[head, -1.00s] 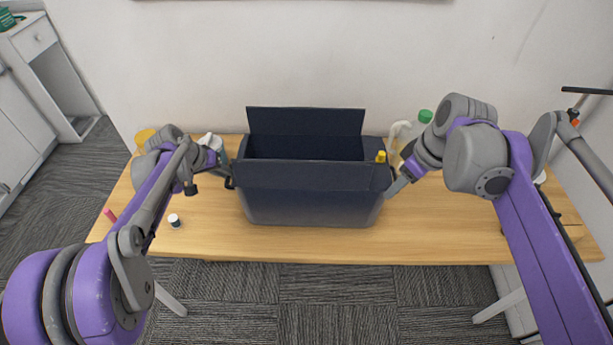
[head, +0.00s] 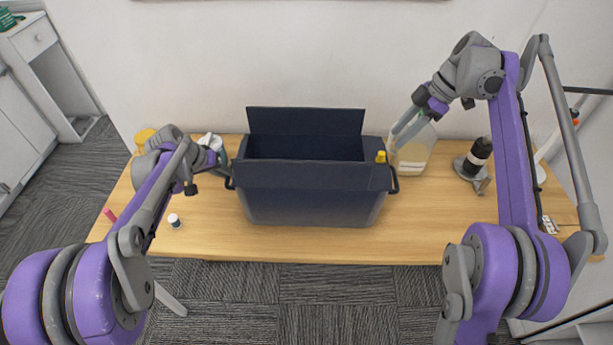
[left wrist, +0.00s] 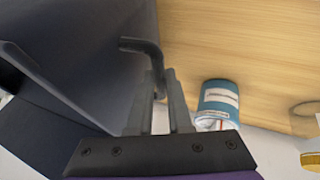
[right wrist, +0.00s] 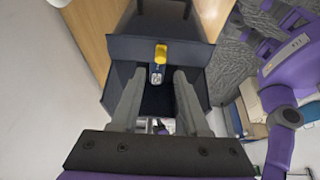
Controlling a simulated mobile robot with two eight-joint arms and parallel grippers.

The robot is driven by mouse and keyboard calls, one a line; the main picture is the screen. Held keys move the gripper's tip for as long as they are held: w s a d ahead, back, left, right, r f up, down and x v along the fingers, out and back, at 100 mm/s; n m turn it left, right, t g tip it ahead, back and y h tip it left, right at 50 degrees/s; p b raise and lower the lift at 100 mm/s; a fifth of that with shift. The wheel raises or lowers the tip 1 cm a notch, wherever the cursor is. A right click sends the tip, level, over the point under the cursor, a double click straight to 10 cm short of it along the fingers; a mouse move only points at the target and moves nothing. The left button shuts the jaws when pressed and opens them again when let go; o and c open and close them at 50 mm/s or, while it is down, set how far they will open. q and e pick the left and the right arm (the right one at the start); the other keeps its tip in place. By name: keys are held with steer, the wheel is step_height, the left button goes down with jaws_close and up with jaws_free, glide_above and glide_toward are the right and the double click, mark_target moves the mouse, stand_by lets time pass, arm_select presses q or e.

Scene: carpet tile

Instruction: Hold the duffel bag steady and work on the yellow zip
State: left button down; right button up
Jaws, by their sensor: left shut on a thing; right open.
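The dark navy duffel bag (head: 310,198) stands upright on the table with its top open and its back flap raised. The yellow zip tab (head: 381,157) is at the bag's right end; it also shows in the right wrist view (right wrist: 161,53), with a metal slider below it. My left gripper (head: 229,168) is shut on the bag's dark left handle, which shows in the left wrist view (left wrist: 138,45). My right gripper (head: 397,138) is open and empty, above and behind the bag's right end. In the right wrist view the tab appears between and beyond its fingers.
A clear jug (head: 415,158) stands behind my right gripper. A dark bottle (head: 478,155) is farther right. A blue can (left wrist: 218,103) stands near my left gripper.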

mark_target(382, 153)
steer(key=shift+x, duration=3.35)
steer(key=shift+c, duration=0.2)
jaws_close()
